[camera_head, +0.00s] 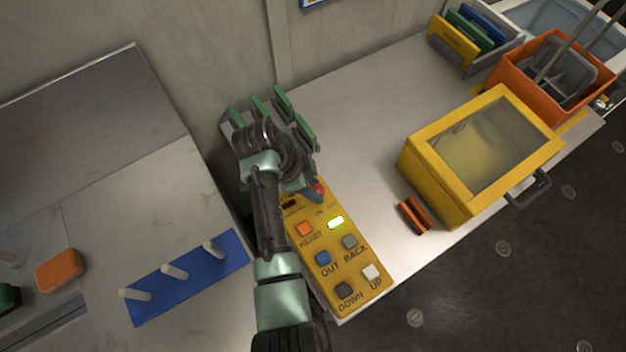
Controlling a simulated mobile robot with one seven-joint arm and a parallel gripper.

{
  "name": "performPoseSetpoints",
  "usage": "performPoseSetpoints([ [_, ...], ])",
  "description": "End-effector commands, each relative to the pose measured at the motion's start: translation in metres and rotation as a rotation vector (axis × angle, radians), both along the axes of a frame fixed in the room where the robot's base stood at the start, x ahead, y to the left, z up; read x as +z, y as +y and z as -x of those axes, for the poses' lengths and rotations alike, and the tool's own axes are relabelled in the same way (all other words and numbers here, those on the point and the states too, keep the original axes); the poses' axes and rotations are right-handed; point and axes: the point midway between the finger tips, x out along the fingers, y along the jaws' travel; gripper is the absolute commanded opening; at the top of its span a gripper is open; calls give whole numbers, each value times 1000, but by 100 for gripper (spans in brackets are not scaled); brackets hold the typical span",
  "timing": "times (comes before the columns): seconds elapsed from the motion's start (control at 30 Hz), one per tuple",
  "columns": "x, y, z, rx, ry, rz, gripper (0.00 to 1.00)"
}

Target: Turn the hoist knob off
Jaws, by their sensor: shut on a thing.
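My gripper (309,190) reaches down over that end and is shut on the knob. My wrist and fingers hide most of the knob, so its pointing direction cannot be told. The panel's orange (304,229), blue (322,258), grey and white (372,271) buttons are in view.
A yellow box with a clear lid (425,172) stands right of the panel, with a small orange-brown object (414,215) between them. A blue peg board (190,280) lies on the left table. The worktop's middle is clear.

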Motion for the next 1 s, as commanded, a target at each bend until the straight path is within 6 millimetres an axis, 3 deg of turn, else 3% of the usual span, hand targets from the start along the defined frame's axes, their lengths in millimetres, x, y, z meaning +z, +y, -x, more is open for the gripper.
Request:
performPoseSetpoints([
  [0.6,3,-3,4,547,-2,0,0],
  [1.0,2,-4,4,732,-2,0,0],
])
